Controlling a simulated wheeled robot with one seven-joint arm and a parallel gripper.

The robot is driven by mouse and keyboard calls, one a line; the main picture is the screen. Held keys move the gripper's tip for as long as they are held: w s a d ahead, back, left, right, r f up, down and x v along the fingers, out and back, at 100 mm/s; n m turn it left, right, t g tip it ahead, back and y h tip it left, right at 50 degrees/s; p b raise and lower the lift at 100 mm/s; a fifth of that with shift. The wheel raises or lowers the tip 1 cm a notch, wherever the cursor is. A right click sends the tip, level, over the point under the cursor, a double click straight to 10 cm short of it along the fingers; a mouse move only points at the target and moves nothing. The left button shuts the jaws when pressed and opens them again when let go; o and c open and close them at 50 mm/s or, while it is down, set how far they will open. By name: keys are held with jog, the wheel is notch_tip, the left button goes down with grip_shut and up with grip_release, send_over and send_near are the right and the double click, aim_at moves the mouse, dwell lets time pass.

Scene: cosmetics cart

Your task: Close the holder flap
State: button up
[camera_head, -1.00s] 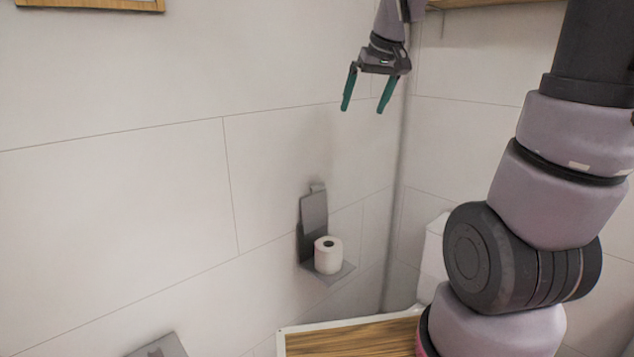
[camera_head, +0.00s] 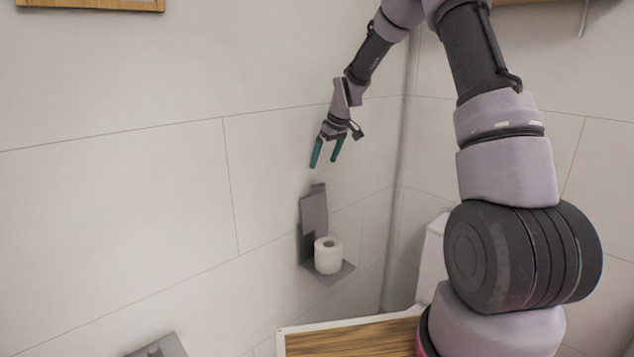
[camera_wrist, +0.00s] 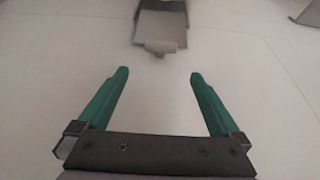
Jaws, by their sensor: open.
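The grey holder flap (camera_head: 313,211) stands raised against the wall, above the holder's grey shelf (camera_head: 340,273). A white paper roll (camera_head: 328,255) stands upright on that shelf. My gripper (camera_head: 324,166) is open and empty, with green fingers pointing down, a little above the top of the flap and apart from it. In the wrist view my gripper (camera_wrist: 157,75) has its fingers spread wide. The flap (camera_wrist: 160,28) shows beyond the fingertips at the top, with its small tab toward me. The roll is not visible there.
A wooden surface with a white edge (camera_head: 300,328) lies below the holder. A white toilet (camera_head: 433,262) stands right of it, partly behind my arm. A grey object (camera_head: 162,347) is at the bottom left. The wall around the flap is clear.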

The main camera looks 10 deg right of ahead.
aim_at(317, 180)
jog(key=x, duration=0.9)
jog(key=shift+f, duration=0.3)
grip_shut()
